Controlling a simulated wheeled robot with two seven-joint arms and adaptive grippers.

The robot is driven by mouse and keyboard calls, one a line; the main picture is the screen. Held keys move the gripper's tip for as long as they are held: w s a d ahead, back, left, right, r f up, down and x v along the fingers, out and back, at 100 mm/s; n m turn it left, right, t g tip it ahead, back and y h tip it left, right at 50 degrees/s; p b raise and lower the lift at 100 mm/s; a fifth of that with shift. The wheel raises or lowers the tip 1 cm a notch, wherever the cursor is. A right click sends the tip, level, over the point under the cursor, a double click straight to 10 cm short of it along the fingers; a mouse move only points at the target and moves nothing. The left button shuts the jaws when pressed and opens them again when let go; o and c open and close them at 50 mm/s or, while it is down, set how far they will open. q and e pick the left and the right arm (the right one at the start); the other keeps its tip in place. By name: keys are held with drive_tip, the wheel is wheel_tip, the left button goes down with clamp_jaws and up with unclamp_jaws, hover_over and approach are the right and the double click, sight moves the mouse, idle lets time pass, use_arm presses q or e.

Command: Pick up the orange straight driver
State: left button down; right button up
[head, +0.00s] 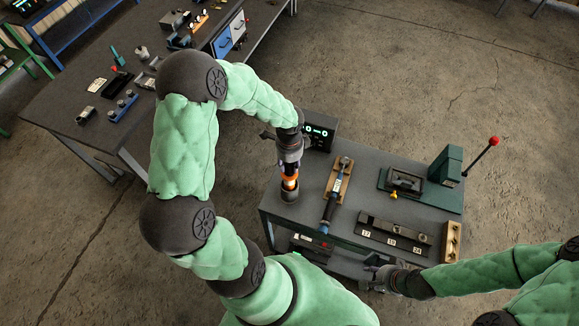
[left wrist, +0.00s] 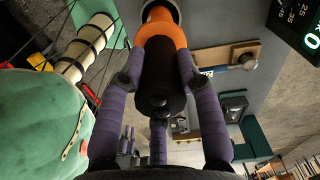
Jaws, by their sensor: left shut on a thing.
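The orange straight driver (head: 290,183) stands upright at the left part of the near bench, its lower end in a grey round holder (head: 289,196). In the left wrist view the orange driver (left wrist: 165,34) shows its black rear end toward the camera, and its far end meets the grey ring of the holder (left wrist: 171,8). My left gripper (head: 289,165) is shut around the driver's upper black part, with purple fingers on both sides of it. Whether the driver is lifted at all I cannot tell. My right gripper (head: 371,272) is empty and appears open, beside the bench's front edge.
A black display box (head: 319,132) stands behind the driver. A green fixture (head: 405,186), a numbered rack (head: 393,236) and a wooden block (head: 452,241) fill the right side.

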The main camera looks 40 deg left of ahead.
use_arm(q)
wheel_tip(320, 180, up, 21)
drive_tip(key=p, duration=0.2)
drive_tip(key=shift+f, duration=0.2)
idle(0.6)
drive_tip(key=shift+f, duration=0.1)
